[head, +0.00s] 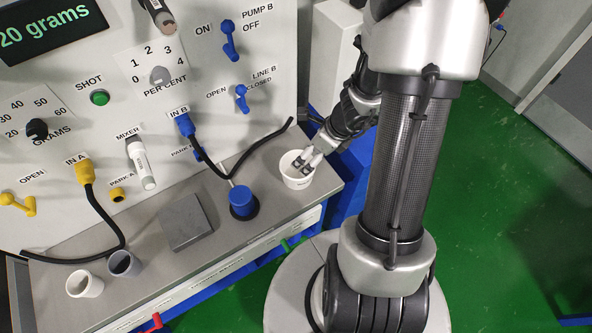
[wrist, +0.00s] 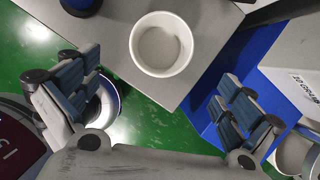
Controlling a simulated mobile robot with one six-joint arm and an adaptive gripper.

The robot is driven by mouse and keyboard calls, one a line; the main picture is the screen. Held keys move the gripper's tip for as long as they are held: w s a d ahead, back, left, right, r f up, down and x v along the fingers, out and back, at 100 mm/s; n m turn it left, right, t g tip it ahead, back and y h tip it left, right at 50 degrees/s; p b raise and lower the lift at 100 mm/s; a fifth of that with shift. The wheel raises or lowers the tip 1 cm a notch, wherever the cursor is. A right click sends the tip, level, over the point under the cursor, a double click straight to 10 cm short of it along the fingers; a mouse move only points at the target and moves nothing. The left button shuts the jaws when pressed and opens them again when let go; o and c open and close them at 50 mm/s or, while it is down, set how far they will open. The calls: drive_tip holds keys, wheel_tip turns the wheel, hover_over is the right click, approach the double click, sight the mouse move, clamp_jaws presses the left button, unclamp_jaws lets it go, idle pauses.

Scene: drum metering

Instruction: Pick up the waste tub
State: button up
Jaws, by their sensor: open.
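A white round tub (head: 296,172) with small dark lettering, too small to read, stands upright at the right end of the grey bench top. I take it as the waste tub. In the wrist view the tub (wrist: 161,44) is at the top centre, its open mouth facing me and a greyish patch inside. My gripper (head: 308,160) is at the tub's right rim in the head view, its fingers overlapping the rim. In the wrist view my gripper (wrist: 155,98) is open, one finger on each side, with the tub beyond and between the fingertips. I cannot tell whether they touch it.
On the bench (head: 145,255) stand a blue-topped knob (head: 242,201), a grey square plate (head: 187,227) and two cups, one white (head: 84,284) and one grey (head: 124,264). A black hose (head: 250,150) ends near the tub. The control panel (head: 110,75) rises behind.

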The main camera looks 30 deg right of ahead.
drive_tip(key=b+x, duration=0.4)
drive_tip(key=x, duration=0.4)
drive_tip(key=b, duration=0.3)
hover_over(297, 176)
wheel_tip(297, 176, down, 5)
drive_tip(key=shift+d, duration=0.1)
drive_tip(key=shift+r+p, duration=0.15)
drive_tip(key=shift+p, duration=0.2)
drive_tip(key=shift+c, duration=0.6)
drive_tip(key=c, duration=0.9)
